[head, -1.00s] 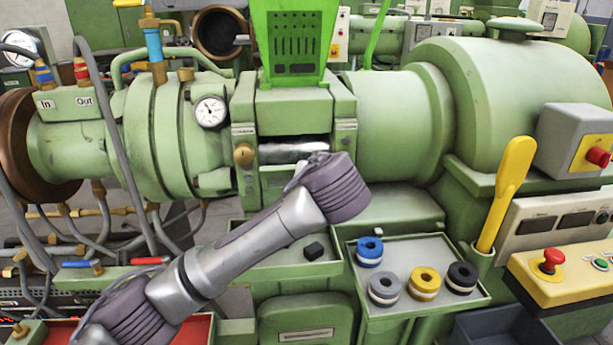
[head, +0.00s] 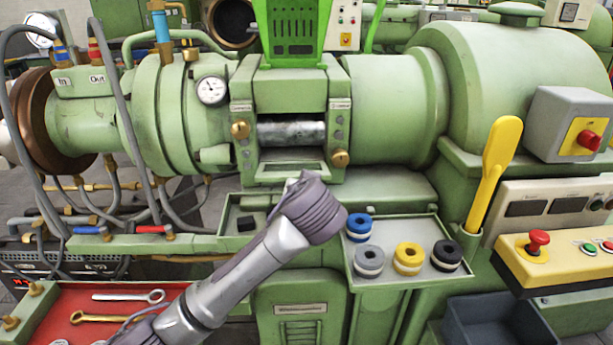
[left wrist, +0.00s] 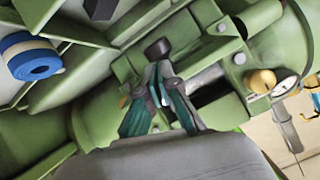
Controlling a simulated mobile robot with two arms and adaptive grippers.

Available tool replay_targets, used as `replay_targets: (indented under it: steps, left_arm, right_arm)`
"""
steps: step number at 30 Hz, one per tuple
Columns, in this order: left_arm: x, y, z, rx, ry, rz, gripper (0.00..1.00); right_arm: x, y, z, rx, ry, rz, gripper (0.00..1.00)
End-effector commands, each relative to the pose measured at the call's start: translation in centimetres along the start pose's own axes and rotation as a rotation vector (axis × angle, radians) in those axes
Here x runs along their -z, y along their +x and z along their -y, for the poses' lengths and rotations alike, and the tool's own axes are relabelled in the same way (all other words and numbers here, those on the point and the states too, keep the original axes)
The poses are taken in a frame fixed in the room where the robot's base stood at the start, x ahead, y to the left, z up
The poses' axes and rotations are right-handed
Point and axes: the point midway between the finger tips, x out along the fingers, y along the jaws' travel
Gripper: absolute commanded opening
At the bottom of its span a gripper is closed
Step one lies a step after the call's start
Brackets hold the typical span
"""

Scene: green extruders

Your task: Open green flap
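The green extruder has a front opening between two brass knobs, and a metal roller (head: 290,132) shows inside it. A green panel (head: 272,170) lies just below the opening, partly covered by my left wrist; I cannot tell for sure whether it is the flap. In the head view my left gripper is hidden behind its wrist, just below the opening. In the left wrist view its teal-padded fingers (left wrist: 160,80) come close together at the tips, near a dark block (left wrist: 158,48); whether they touch or hold it is unclear. My right gripper is not in view.
A tray with blue (head: 359,227), grey, yellow and black rings stands to the right. A black cube (head: 246,224) sits in the green tray on the left. A yellow paddle (head: 495,180) and control boxes stand farther right; hoses and a gauge (head: 211,90) are left.

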Motion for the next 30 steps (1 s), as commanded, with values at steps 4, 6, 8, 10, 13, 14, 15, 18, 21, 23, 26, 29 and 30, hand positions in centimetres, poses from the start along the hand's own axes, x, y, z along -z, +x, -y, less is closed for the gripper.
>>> replay_targets:
  steps: [4,6,8,10,13,14,15,18,21,23,26,29,30]
  left_arm:
    - [-1.6,1.0,-0.4,0.002,-0.001,0.004,0.0]
    - [-2.0,1.2,-0.5,0.003,-0.001,0.003,0.0]
    - [-2.3,1.4,-0.6,0.003,-0.001,0.0,0.0]
    - [-2.6,1.6,-0.7,0.005,-0.002,0.0,0.0]
    - [-3.0,1.9,-0.9,0.004,-0.001,-0.001,0.0]
    - [-3.1,1.9,-0.9,0.003,-0.001,-0.001,0.0]
    - [-3.2,2.0,-0.9,0.004,-0.001,0.0,0.0]
    - [-3.5,2.1,-1.0,0.004,-0.001,0.002,0.0]
    - [-3.7,2.2,-1.1,0.003,0.0,0.005,0.0]
    - [-3.7,2.2,-1.1,0.003,0.0,0.004,0.0]
    - [-3.5,2.1,-1.1,0.002,-0.001,0.0,0.0]
    - [-3.4,2.1,-1.1,0.002,-0.001,-0.001,0.0]
    - [-3.4,2.0,-1.1,0.002,-0.001,-0.002,0.0]
  right_arm:
    - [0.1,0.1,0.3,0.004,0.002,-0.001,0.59]
    - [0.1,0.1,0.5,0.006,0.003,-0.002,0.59]
    - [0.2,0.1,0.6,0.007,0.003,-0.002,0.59]
    - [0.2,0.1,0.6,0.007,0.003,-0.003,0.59]
    - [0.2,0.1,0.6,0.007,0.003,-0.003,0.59]
    - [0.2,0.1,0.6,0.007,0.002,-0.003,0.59]
    - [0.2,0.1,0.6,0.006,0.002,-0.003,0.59]
    - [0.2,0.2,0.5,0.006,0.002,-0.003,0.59]
    - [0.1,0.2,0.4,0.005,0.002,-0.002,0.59]
    - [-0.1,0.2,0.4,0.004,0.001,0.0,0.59]
    - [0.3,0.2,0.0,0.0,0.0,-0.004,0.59]
    - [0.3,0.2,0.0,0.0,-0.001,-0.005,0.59]
    - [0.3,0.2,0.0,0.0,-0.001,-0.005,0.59]
